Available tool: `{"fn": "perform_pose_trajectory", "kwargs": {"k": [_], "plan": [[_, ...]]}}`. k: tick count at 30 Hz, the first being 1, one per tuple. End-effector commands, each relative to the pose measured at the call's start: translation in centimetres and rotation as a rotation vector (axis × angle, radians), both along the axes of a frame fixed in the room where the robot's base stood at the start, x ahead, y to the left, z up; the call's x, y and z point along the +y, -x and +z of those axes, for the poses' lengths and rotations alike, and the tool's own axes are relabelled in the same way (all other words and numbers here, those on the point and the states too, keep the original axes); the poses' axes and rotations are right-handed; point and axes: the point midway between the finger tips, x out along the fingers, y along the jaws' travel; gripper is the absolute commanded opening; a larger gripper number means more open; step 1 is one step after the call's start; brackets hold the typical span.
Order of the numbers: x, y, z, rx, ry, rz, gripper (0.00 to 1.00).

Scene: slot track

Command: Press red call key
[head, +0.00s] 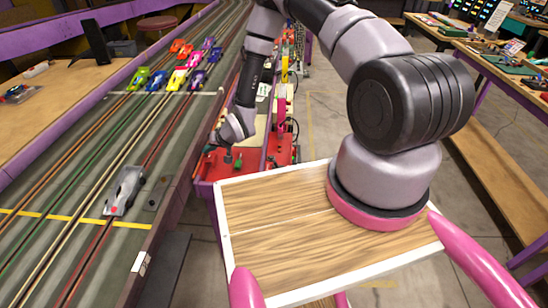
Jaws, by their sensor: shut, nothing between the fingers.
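My gripper (226,143) is at the end of my arm, low over the red control panel (212,168) beside the track. Its fingers are shut with nothing held, and they point down and left toward the panel. Small green knobs or pegs (238,161) stand on the panel just below and right of the fingers. I cannot pick out a red call key as a separate thing; the panel is red too, and the hand hides part of it. Whether the fingertips touch anything is too small to tell.
The slot track (100,150) runs along the left, with a silver car (124,190) near a yellow line and several coloured cars (180,70) farther up. A wooden bench (70,95) is at far left. A workbench (500,70) stands at right. Grey floor shows between.

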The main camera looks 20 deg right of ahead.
Motion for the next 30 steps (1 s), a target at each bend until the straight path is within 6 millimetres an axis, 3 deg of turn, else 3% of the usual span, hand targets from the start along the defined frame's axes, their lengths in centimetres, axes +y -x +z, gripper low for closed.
{"fn": "perform_pose_trajectory", "kwargs": {"k": [12,30], "plan": [[0.0,0.0,0.7,0.0,0.0,0.0,0.0],[0.0,0.0,6.2,-0.001,0.0,0.0,0.0]]}}
